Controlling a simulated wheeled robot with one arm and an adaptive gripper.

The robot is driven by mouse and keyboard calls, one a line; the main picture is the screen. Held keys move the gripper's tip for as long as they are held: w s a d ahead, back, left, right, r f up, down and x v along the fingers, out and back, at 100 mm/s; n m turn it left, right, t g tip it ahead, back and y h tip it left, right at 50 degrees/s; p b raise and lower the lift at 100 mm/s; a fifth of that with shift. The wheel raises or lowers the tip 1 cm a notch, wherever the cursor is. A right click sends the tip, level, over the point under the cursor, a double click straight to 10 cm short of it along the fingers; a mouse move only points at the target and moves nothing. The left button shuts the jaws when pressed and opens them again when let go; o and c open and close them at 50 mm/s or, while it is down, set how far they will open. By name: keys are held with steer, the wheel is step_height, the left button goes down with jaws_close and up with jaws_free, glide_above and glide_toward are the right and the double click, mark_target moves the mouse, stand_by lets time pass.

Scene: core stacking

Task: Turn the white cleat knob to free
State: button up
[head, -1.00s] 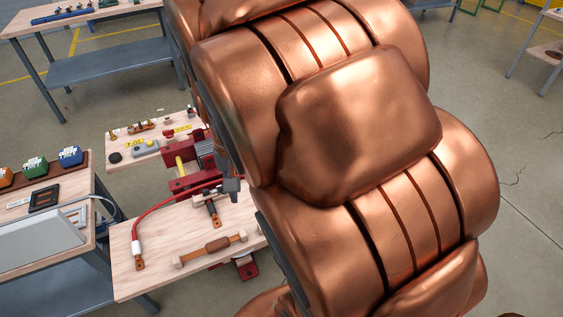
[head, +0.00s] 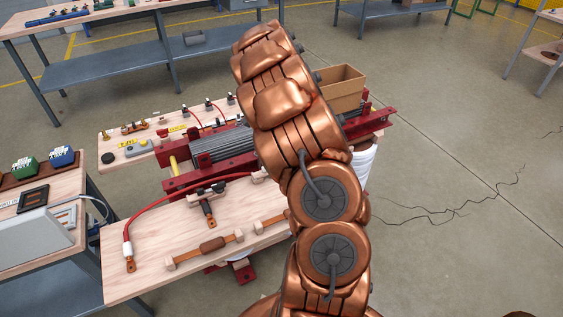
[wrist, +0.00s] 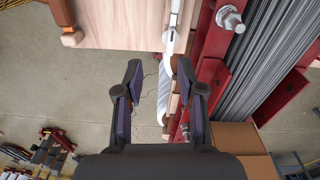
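In the wrist view, my gripper (wrist: 159,76) is open, with its two dark fingers apart and nothing held between them. Just beyond the fingertips, a narrow white part (wrist: 172,38) runs along the gap between the wooden top and the red frame. It may be the white cleat knob, but its shape and turn are too small to tell. In the head view, I cannot make out the knob clearly, and my copper arm covers part of the bench. My gripper's fingers do not show there.
The wooden bench (head: 140,283) carries a red hose (head: 160,205) and a strap with a brown grip (head: 213,244). A red frame (head: 195,181) holds a grey ribbed core (head: 215,148). A cardboard box (head: 342,88) and a white bucket (head: 363,166) stand right of my arm.

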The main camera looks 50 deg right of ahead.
steer(key=shift+m, duration=0.6)
steer(key=d+f, duration=0.1)
steer(key=f, duration=0.1)
steer(key=w+d+f, duration=0.1)
steer(key=shift+d+f, duration=0.3)
steer(key=shift+f, duration=0.05)
steer(key=shift+f+p, duration=0.65)
steer(key=shift+f, duration=3.15)
steer(key=shift+c, duration=0.2)
jaws_close()
